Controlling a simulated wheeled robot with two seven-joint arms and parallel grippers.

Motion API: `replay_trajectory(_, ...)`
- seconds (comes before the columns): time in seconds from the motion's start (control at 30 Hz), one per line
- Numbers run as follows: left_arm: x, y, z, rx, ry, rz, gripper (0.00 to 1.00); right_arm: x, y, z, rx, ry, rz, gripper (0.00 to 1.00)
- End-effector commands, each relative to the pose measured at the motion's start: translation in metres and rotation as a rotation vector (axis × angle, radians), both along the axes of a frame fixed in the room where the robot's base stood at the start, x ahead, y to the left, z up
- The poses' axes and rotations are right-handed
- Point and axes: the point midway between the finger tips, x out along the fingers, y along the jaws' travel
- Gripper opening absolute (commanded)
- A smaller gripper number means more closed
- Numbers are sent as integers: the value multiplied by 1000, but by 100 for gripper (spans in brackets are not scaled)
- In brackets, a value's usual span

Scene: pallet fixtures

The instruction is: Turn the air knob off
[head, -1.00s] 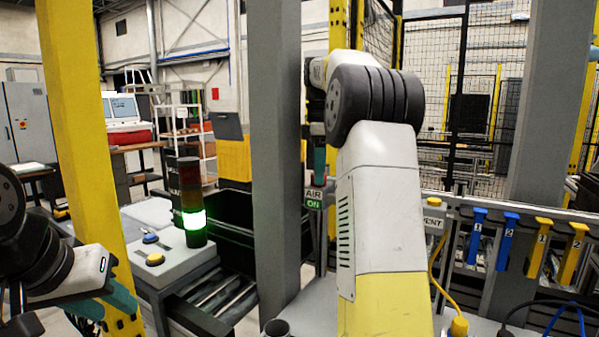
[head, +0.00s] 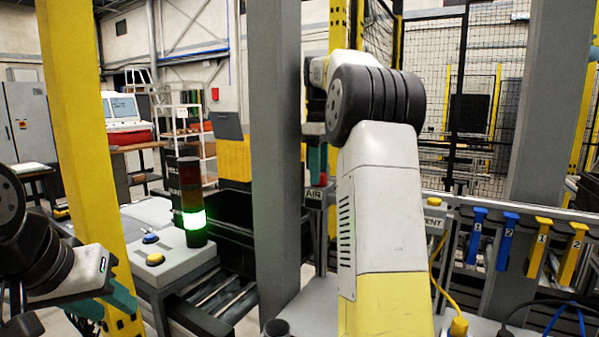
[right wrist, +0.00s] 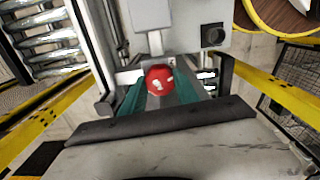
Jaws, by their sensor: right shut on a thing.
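The red air knob (right wrist: 160,79) is between the teal fingers of my right gripper (right wrist: 159,90) in the right wrist view, and the gripper is shut on it. In the head view the right gripper's teal fingers (head: 317,160) reach down beside the grey post, with a bit of the red knob (head: 323,180) under them. The AIR sign (head: 314,195) is just below, and no green ON shows under it. My left gripper (head: 108,302) is at the lower left, away from the knob; its opening is unclear.
A grey post (head: 275,150) stands close left of my right gripper. A signal tower (head: 192,205) lit green stands on a control box with a blue and a yellow button. Blue and yellow numbered handles (head: 540,245) hang on a rail at right.

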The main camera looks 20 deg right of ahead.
Motion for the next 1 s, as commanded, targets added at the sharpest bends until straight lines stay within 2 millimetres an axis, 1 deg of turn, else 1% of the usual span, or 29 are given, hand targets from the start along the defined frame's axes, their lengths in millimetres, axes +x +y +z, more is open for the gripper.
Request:
replay_trajectory(0.2, 0, 0, 0, 0, 0, 0, 36, 0, 0, 0, -1, -1, -202, 0)
replay_trajectory(0.5, 0, 0, 0, 0, 0, 0, 36, 0, 0, 0, -1, -1, -438, 0)
replay_trajectory(0.7, 0, 0, 0, 0, 0, 0, 36, 0, 0, 0, -1, -1, -540, 0)
replay_trajectory(1.0, 0, 0, 0, 0, 0, 0, 36, 0, 0, 0, -1, -2, -606, 0)
